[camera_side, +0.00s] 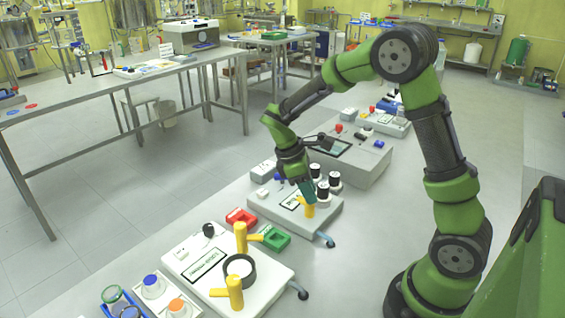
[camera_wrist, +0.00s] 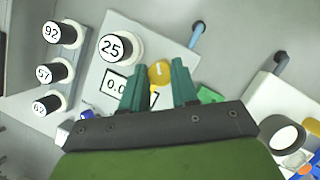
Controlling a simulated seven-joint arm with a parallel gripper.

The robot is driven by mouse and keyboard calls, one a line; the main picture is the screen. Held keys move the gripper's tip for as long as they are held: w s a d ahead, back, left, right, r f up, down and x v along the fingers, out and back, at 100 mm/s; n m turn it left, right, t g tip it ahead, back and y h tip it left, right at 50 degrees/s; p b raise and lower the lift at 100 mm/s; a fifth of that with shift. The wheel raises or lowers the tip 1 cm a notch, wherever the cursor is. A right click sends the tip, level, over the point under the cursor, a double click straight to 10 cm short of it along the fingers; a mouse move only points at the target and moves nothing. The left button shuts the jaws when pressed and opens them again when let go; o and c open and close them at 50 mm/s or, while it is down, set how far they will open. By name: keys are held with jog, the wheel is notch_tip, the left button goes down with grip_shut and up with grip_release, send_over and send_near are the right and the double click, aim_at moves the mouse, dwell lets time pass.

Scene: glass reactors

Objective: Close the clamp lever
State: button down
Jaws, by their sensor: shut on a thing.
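My gripper (camera_side: 308,194) points down at the middle white panel (camera_side: 262,208). Its teal fingers close around a yellow handle (camera_side: 309,209) on that panel's right part. In the wrist view the handle's round top (camera_wrist: 160,73), marked 1, shows between the two fingertips (camera_wrist: 158,84). A small dark lever with a blue end (camera_side: 326,239) sticks out from the panel's front right edge; it also shows in the wrist view (camera_wrist: 197,36). A similar dark lever (camera_side: 298,290) is on the nearer panel. I cannot tell which of these is the clamp lever.
Several black-topped numbered knobs (camera_wrist: 115,46) stand close to the fingers, beside a display (camera_wrist: 116,84). Red (camera_side: 241,217) and green (camera_side: 272,238) trays lie between panels.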

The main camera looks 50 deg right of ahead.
jog(key=m+y, duration=0.1)
jog(key=m, duration=0.3)
jog(key=shift+w+d+m+y, duration=0.1)
jog(key=shift+m+y, duration=0.2)
jog(key=shift+y, duration=0.1)
jog(key=m+y, duration=0.1)
jog(key=m, duration=0.2)
jog(key=shift+d+m+g, duration=0.1)
jog(key=shift+m+g, duration=0.2)
jog(key=shift+m, duration=0.1)
jog(key=m+y, duration=0.2)
jog(key=m, duration=0.2)
jog(key=shift+d, duration=0.1)
jog(key=shift+d+m+t+y, duration=0.1)
jog(key=shift+m+t+y, duration=0.45)
jog(key=shift+m, duration=1.25)
jog(key=c, duration=0.9)
grip_release()
jog(key=shift+o, duration=0.2)
jog(key=v, duration=1.7)
jog(key=shift+s, duration=0.3)
